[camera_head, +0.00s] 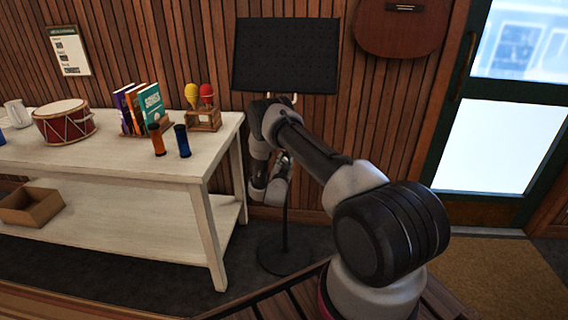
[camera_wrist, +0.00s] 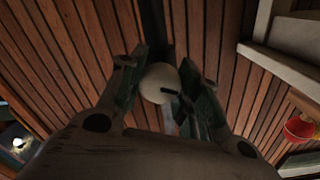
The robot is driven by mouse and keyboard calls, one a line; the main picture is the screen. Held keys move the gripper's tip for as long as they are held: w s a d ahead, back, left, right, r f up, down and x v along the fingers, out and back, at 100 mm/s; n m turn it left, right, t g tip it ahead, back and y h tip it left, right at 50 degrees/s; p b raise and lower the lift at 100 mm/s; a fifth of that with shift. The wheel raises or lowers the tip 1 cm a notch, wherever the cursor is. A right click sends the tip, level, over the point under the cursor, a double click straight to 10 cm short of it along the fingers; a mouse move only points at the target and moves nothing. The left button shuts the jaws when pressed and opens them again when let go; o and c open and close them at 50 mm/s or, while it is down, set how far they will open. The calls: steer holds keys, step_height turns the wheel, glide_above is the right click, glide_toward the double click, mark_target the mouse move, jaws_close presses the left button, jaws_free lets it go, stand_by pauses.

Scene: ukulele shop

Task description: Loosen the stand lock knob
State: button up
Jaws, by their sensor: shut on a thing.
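The music stand shows in the head view, with a black perforated desk (camera_head: 286,56), a thin dark pole and a round black base (camera_head: 285,254) on the floor. My arm reaches to its pole, and the arm hides most of the pole's upper part. In the wrist view a round, pale knob (camera_wrist: 159,83) with a small dark mark sits between the fingers of my gripper (camera_wrist: 162,85). The gripper is shut on the knob. In the head view the knob is hidden behind my arm and the gripper is hard to make out.
A white table (camera_head: 110,157) stands left of the stand, holding a red drum (camera_head: 64,125), books (camera_head: 141,107), maracas (camera_head: 206,95) and two small shakers. A box (camera_head: 30,207) is on its lower shelf. A ukulele body (camera_head: 402,28) hangs upper right, beside a glazed door (camera_head: 497,140).

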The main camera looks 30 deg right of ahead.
steer(key=n, duration=0.6)
steer(key=shift+f+n, duration=0.1)
steer(key=shift+n, duration=0.2)
stand_by(0.5)
steer(key=o, duration=1.1)
steer(key=shift+s+a, duration=0.1)
steer(key=v, duration=1.1)
steer(key=shift+s+a, duration=0.25)
steer(key=shift+s, duration=0.05)
